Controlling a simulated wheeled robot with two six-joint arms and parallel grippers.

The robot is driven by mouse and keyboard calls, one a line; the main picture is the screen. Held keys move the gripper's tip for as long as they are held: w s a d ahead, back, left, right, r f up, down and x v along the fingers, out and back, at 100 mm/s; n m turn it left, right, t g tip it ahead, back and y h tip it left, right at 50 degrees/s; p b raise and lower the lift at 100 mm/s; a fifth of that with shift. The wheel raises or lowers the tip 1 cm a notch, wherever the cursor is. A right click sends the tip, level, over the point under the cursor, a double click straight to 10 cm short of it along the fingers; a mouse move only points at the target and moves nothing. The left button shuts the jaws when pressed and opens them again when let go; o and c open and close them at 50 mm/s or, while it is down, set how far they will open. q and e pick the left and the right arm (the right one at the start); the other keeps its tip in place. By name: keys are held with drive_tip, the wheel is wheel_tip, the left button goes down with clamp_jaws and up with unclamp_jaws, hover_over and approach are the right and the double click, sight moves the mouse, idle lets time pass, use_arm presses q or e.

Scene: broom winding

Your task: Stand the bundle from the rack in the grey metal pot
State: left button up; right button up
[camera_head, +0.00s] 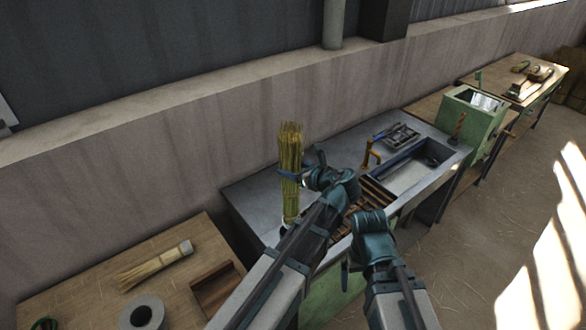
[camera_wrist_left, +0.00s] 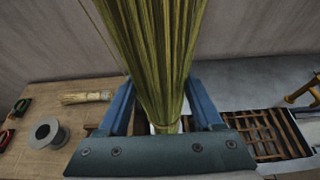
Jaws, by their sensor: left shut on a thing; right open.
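The bundle (camera_head: 290,145) is a tall, upright sheaf of yellow-green stalks. My left gripper (camera_head: 289,174) is shut around its middle and holds it over the left part of the grey sink counter. The bundle also fills the upper middle of the left wrist view (camera_wrist_left: 155,45), between the blue fingers (camera_wrist_left: 160,105). Its foot is close to my left forearm, and I cannot tell whether it touches anything. The slatted wooden rack (camera_wrist_left: 262,136) lies empty at the sink. My right gripper (camera_head: 345,274) is open, low in front of the counter. I cannot make out the grey metal pot.
The grey counter (camera_head: 252,191) has a sink basin (camera_head: 412,172) and a yellow tap (camera_head: 371,153). A wooden table (camera_head: 190,268) at left carries a small tied broom (camera_head: 155,266) and a grey spool (camera_head: 141,312). A green box (camera_head: 470,122) stands at right. A wall runs behind.

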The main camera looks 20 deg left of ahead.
sight(296, 196)
use_arm(q)
drive_tip(key=shift+f+b, duration=5.25)
drive_tip(key=shift+f, duration=0.35)
use_arm(e)
wheel_tip(296, 196, down, 11)
use_arm(q)
drive_tip(key=o, duration=1.5)
drive_tip(key=shift+c, duration=0.2)
drive_tip(key=shift+r, duration=0.1)
